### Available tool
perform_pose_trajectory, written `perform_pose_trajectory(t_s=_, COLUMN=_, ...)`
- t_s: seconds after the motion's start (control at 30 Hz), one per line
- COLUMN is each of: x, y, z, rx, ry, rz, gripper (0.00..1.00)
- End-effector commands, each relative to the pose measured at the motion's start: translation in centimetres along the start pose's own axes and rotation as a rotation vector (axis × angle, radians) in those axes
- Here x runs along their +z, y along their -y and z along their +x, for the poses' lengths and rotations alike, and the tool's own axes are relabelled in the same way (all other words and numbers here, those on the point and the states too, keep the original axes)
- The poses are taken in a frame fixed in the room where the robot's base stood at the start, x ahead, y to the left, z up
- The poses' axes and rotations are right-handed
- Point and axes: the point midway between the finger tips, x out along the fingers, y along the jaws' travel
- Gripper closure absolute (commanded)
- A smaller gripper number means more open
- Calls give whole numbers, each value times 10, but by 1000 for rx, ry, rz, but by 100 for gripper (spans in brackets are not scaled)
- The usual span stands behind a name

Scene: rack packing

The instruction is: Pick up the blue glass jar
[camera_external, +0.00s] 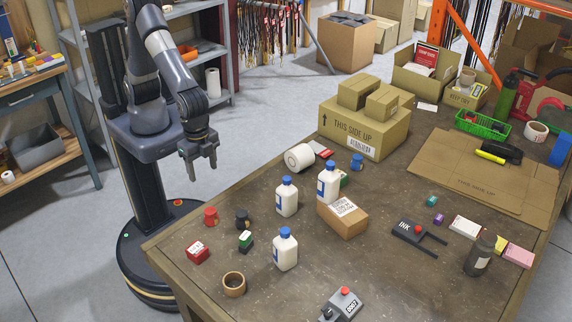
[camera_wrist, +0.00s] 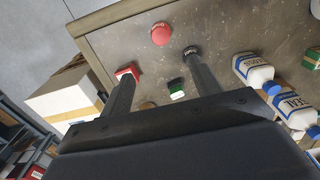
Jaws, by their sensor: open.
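The small blue jar (camera_external: 357,162) stands on the brown table (camera_external: 390,285), just in front of a large cardboard box and right of a white tape roll. I cannot make it out in the wrist view. My gripper (camera_external: 201,169) hangs over the near left edge of the table, well left of the blue jar and above the table. In the wrist view my gripper (camera_wrist: 158,72) has its two dark fingers spread wide apart with nothing held between them.
White bottles with blue caps (camera_external: 286,197) and a small cardboard box (camera_external: 342,216) stand mid-table. A red jar (camera_external: 210,216) and a dark jar (camera_external: 242,219) are nearer my gripper. A big box (camera_external: 364,132) stands behind the blue jar.

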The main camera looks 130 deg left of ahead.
Motion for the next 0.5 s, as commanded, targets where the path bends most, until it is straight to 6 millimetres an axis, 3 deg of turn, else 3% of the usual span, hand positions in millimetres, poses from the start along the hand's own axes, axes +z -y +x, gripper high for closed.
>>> perform_pose_trajectory(t_s=0.23, x=-5, y=3, z=-51, rx=1, ry=-13, rz=-8, gripper=40)
perform_pose_trajectory(t_s=0.37, x=-52, y=40, z=-37, rx=-1, ry=-89, rz=-89, gripper=40)
perform_pose_trajectory(t_s=0.5, x=-103, y=93, z=-32, rx=-11, ry=-189, rz=-184, gripper=40)
